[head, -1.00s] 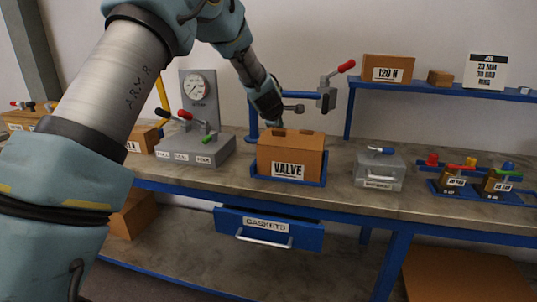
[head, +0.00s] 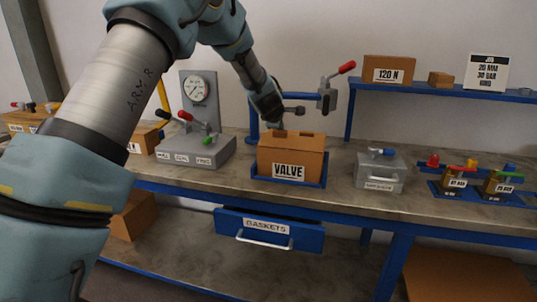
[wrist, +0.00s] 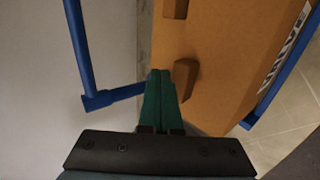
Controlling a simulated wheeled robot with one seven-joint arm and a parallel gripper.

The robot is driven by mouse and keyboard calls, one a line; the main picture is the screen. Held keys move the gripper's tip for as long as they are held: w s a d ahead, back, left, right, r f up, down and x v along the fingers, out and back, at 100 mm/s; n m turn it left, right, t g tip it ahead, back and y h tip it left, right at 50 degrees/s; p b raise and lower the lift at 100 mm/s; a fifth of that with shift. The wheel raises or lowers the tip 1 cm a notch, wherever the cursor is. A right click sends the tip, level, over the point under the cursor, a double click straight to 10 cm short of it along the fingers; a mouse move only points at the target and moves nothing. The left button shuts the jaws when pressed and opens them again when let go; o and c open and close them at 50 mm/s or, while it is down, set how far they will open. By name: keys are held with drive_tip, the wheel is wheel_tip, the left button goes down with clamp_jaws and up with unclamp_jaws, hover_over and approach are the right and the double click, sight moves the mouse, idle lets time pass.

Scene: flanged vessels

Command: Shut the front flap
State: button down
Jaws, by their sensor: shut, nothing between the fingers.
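The brown carton labelled VALVE (head: 290,158) stands in a blue tray on the bench in the head view. Two small darker brown pieces show along its top far edge. How its front flap stands is hard to tell in this view. In the wrist view the carton's brown top (wrist: 225,50) fills the upper right, with one small brown piece (wrist: 186,78) right beside my fingers. My gripper (wrist: 160,74) is shut and empty, its green fingertips over the carton's far edge. The head view shows my gripper (head: 278,127) at the carton's back left; contact cannot be told.
A blue stand with a red-handled clamp (head: 326,95) rises close behind the carton. A grey gauge box (head: 195,150) is to the left, a clear lidded box (head: 380,172) to the right. The GASKETS drawer (head: 268,230) hangs below. Bare bench lies between these.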

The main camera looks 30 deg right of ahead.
drive_tip(key=shift+r, duration=0.1)
drive_tip(key=shift+r+p, duration=0.75)
drive_tip(key=shift+r, duration=0.05)
